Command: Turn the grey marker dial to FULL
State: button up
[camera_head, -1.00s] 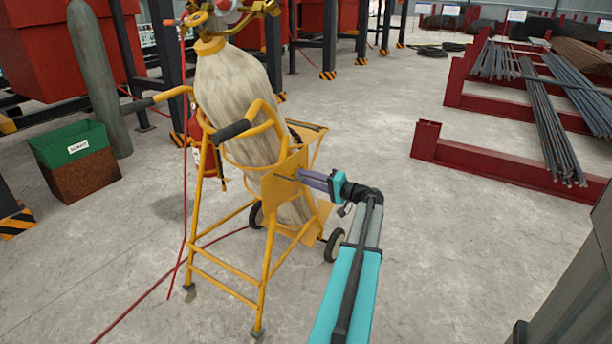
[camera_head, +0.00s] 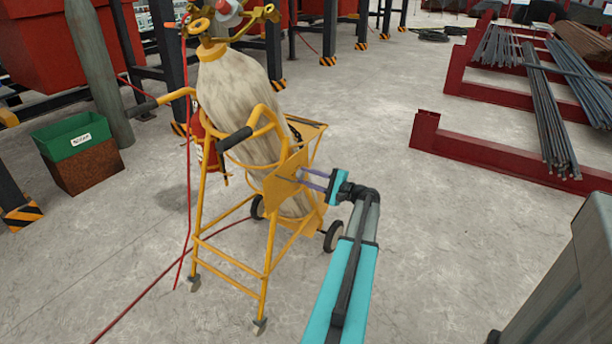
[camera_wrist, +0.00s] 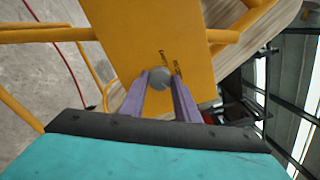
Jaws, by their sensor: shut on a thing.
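The grey marker dial (camera_wrist: 159,79) is a small round knob on the yellow plate (camera_wrist: 125,35) in the wrist view. Small dark lettering (camera_wrist: 172,63) is printed beside it, too small to read surely. My gripper (camera_wrist: 160,82) has its two purple fingers on either side of the dial, shut on it. In the head view my gripper (camera_head: 300,178) reaches the yellow plate (camera_head: 287,174) on the side of the cart. The dial itself is too small to make out there, and its pointer direction cannot be told.
The yellow cart (camera_head: 230,272) carries a large pale gas cylinder (camera_head: 240,110). A red hose (camera_head: 150,289) runs over the floor. A green bin (camera_head: 75,137) stands at the left. Red racks with steel bars (camera_head: 545,110) stand at the right. Floor right of the cart is clear.

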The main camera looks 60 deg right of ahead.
jog(key=shift+w+d+r+m, duration=0.1)
jog(key=shift+r+m, duration=0.05)
jog(key=shift+m, duration=0.15)
jog(key=o, duration=1)
jog(key=shift+o, duration=0.2)
jog(key=s, duration=1.4)
